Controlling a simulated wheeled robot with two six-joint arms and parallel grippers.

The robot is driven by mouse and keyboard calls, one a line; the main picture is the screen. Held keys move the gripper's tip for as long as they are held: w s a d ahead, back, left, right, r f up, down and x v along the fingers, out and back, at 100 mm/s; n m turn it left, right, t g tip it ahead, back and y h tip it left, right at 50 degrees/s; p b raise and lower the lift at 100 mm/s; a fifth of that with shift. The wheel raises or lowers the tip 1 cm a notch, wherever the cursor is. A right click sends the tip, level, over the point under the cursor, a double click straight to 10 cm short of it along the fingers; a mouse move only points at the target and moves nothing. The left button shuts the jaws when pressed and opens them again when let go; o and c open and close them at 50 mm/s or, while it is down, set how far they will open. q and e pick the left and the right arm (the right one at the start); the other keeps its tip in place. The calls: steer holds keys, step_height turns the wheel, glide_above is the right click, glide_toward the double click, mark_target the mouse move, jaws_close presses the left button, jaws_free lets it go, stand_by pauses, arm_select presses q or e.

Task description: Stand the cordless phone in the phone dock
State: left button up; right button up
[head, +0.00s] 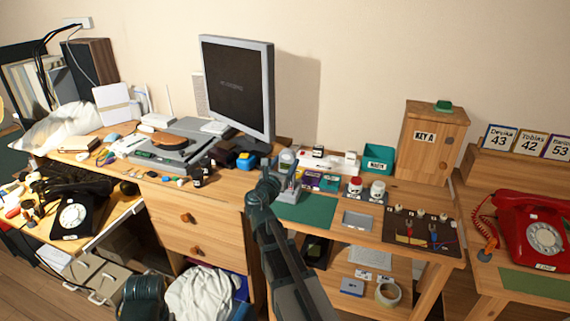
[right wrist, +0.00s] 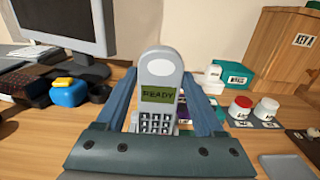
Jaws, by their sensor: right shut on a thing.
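The cordless phone (head: 287,158) is pale grey and stands upright at the left part of the small wooden table. In the right wrist view the phone (right wrist: 158,92) faces me, its green screen reading READY above a keypad. My right gripper (head: 270,180) is shut on it, with a finger on each side (right wrist: 158,100). A grey block that looks like the phone dock (head: 291,194) shows under the phone, by the green mat. The gripper hides part of it, so I cannot tell whether the phone is fully seated. My left gripper is not seen.
Red-topped and white-topped jars (head: 377,190), a teal bin (head: 378,158) and a wooden key cabinet (head: 434,142) stand further right. A monitor (head: 237,88) stands behind left. A red dial phone (head: 533,232) is far right.

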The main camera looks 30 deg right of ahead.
steer(key=shift+f+b, duration=0.5)
steer(key=shift+f, duration=0.1)
steer(key=o, duration=1.6)
steer(key=shift+c, duration=0.2)
steer(key=shift+s+a, duration=0.1)
steer(key=v, duration=1.3)
steer(key=shift+s+a, duration=0.15)
steer(key=shift+s, duration=0.05)
